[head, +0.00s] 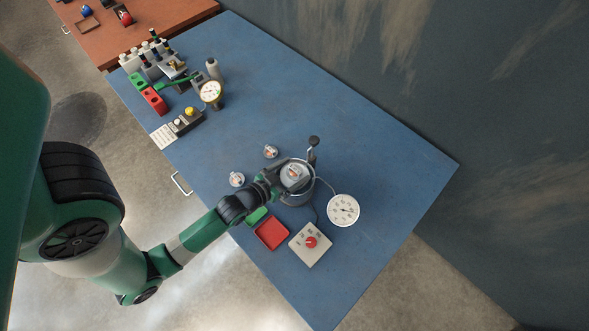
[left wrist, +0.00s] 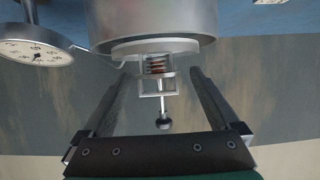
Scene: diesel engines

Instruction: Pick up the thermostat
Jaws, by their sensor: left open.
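A thermostat (head: 294,172), a pale disc with a copper-red centre, shows over the mouth of a silver pot (head: 298,199) in the head view. In the left wrist view the thermostat (left wrist: 155,72), with its white flange, reddish coil and small frame, lies between the fingers, with the pot (left wrist: 152,22) behind it. I cannot tell whether a finger touches it. My left gripper (left wrist: 162,74) is open around it; in the head view the left gripper (head: 278,178) is at the pot's left side. Two similar thermostats (head: 237,179) (head: 270,151) lie on the blue table. My right gripper is not in view.
A dial gauge (head: 343,210) stands right of the pot. A control box with a red knob (head: 310,243) and a red tray (head: 271,233) are in front. Bottles, bins and another gauge (head: 211,92) crowd the far left. The blue table's (head: 390,160) right part is clear.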

